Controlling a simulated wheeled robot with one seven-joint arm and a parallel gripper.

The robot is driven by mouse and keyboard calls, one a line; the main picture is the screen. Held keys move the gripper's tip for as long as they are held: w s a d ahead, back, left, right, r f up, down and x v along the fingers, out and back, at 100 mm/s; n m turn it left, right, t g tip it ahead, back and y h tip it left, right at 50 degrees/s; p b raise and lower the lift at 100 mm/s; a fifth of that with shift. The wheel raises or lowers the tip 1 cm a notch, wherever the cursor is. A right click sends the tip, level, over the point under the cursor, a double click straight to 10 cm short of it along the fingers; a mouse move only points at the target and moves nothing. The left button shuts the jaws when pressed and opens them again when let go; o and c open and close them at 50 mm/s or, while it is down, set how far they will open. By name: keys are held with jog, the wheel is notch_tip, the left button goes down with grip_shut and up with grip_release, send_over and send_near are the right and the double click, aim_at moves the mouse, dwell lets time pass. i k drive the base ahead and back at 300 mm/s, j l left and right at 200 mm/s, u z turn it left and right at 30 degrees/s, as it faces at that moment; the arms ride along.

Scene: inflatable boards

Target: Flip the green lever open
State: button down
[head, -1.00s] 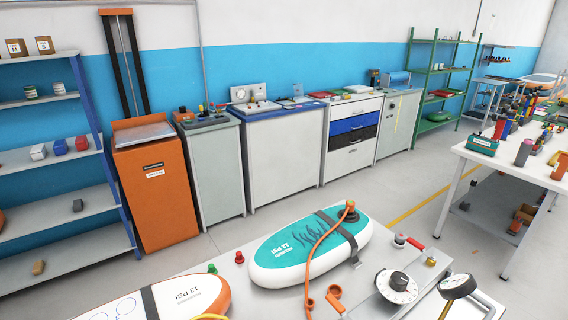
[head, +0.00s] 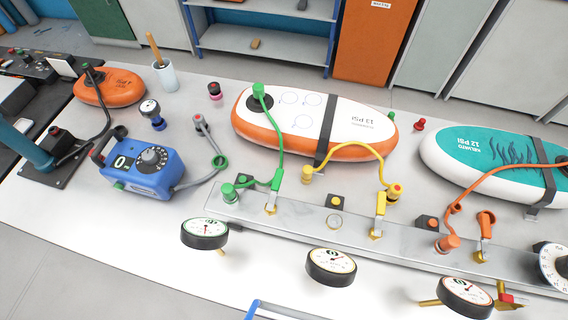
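The green lever (head: 277,179) stands upright on a brass valve (head: 271,209) on the left part of the grey metal manifold bar (head: 345,233). A green hose (head: 278,130) passes close behind it, from a green cap on the white and orange board (head: 345,140) to a green fitting (head: 229,193) left of the lever. My gripper is not in view, and nothing touches the lever from the front.
A yellow lever (head: 380,204) and an orange lever (head: 486,222) stand farther right on the bar. A blue pump (head: 145,168) is at left, a teal board (head: 480,158) at right. More gauges (head: 331,265) project at the front. A blue-edged frame (head: 256,308) shows at the bottom edge.

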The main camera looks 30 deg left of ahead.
aim_at(279, 173)
jog(key=k+l+u, duration=0.4)
jog(key=u, duration=0.5)
jog(key=i+l+u, duration=0.1)
jog(key=u, duration=0.35)
jog(key=l+u, duration=0.15)
jog(key=u, duration=0.35)
jog(key=i+l+u, duration=0.1)
jog(key=u, duration=0.35)
